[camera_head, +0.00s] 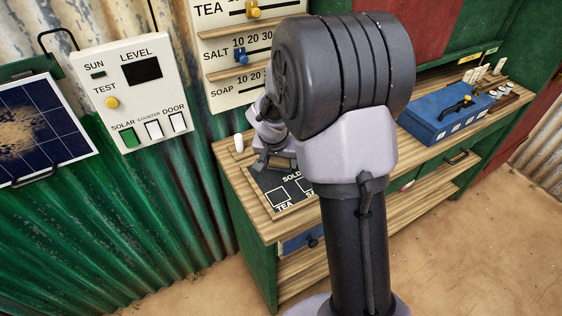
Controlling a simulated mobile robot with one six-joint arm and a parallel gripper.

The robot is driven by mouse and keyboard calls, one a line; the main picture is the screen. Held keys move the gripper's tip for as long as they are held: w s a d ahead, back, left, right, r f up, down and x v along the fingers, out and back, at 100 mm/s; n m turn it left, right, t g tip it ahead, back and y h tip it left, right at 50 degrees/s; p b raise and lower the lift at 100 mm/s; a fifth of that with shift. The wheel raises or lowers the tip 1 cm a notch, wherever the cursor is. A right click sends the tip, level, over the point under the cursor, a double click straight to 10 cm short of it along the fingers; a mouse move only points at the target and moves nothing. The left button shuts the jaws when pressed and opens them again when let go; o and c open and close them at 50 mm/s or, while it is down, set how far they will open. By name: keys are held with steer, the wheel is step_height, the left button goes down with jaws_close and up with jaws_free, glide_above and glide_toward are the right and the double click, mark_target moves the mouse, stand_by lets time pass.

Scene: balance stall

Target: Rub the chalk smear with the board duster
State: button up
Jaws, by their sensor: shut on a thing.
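The dark slate board (268,188) lies on the left end of the wooden counter, with "SOLD", "TEA" and outlined boxes in white. My gripper (272,161) is at the slate's far left part, pointing down. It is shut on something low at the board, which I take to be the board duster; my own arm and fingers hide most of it. Whether it touches the slate cannot be told. I cannot make out the chalk smear; my arm covers the middle and right of the slate.
A small white upright object (239,143) stands on the counter left of my gripper. A blue box (445,118) with a yellow handle sits on the right. The price board (232,90) and switch panel (134,88) are on the wall behind, a solar panel (42,130) at far left.

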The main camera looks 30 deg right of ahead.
steer(key=r, duration=0.1)
steer(key=r+p, duration=0.1)
steer(key=r, duration=0.1)
steer(key=shift+a+p, duration=0.2)
steer(key=shift+p, duration=0.1)
steer(key=shift+d+r, duration=0.2)
steer(key=shift+r, duration=0.1)
steer(key=shift+r+p, duration=1.95)
steer(key=shift+r, duration=0.45)
steer(key=shift+a, duration=0.1)
